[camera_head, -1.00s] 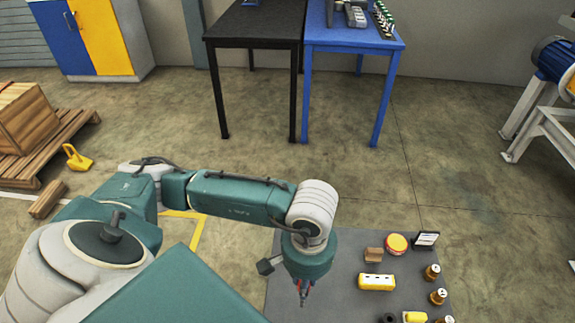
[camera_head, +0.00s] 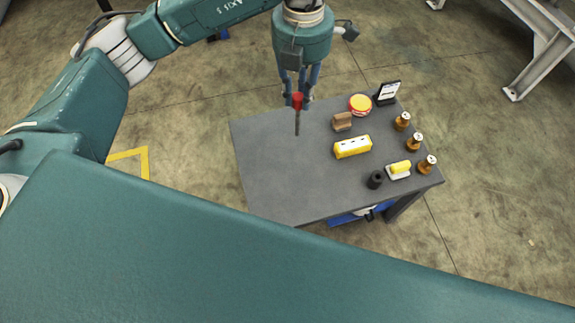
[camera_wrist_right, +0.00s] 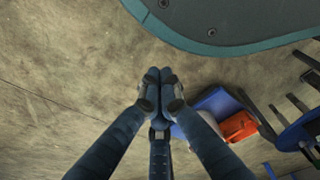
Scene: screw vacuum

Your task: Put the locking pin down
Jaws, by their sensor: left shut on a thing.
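The locking pin (camera_head: 297,121) has a red head and a thin dark shaft. It hangs upright with the shaft pointing down. My left gripper (camera_head: 298,99) is shut on it at the red head. The pin appears over the grey tabletop (camera_head: 270,185), near the far left part. A gap below the tip cannot be judged surely. In the right wrist view, my right gripper (camera_wrist_right: 160,78) has its fingertips together with nothing seen between them, above the concrete floor.
On the table's right side are a yellow block (camera_head: 352,147), a brown block (camera_head: 342,121), a round red-and-yellow tin (camera_head: 360,104), a small framed sign (camera_head: 387,93), several amber bottles (camera_head: 414,142), a black cylinder (camera_head: 375,180) and a yellow piece on a white base (camera_head: 398,169). The left half is clear.

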